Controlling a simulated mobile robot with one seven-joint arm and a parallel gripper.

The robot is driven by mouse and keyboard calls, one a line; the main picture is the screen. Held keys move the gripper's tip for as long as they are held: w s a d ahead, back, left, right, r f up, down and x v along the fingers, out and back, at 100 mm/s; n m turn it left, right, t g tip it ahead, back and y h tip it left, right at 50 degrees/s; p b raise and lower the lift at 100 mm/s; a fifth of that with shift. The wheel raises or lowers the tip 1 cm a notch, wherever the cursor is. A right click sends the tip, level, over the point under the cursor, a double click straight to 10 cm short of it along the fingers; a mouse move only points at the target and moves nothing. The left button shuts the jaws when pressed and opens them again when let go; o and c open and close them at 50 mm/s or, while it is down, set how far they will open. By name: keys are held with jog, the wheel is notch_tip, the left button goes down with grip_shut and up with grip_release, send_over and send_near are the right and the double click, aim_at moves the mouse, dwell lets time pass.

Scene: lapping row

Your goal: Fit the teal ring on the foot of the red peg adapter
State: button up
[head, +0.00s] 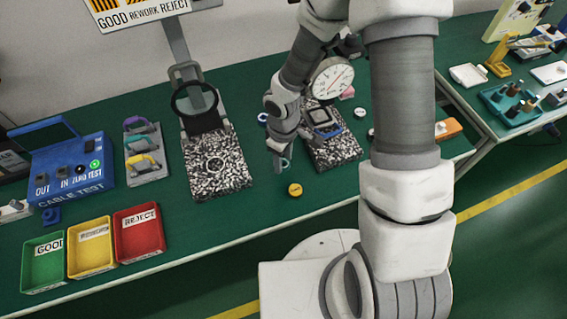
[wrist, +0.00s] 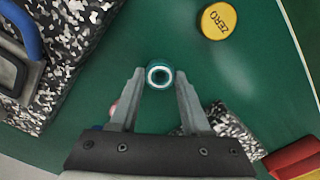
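The teal ring (wrist: 159,76) lies on the green bench and shows in the wrist view between my fingertips, with a gap on each side. In the head view the ring (head: 285,163) shows small beside my fingertips. My gripper (wrist: 159,72) is open and empty, pointing down over the ring; in the head view my gripper (head: 281,158) is in front of the bench's middle. I cannot surely make out the red peg adapter. A small reddish thing (wrist: 113,108) shows partly behind the left finger in the wrist view; its shape is hidden.
A yellow ZERO disc (head: 295,190) lies near the front edge. Speckled plates stand left (head: 217,185) and right (head: 340,150) of my gripper; the right one carries a dial gauge (head: 333,78). A blue ring-like thing (head: 262,118) lies behind. A red bin (head: 139,232) stands left.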

grip_shut()
jog(key=shift+r, duration=0.15)
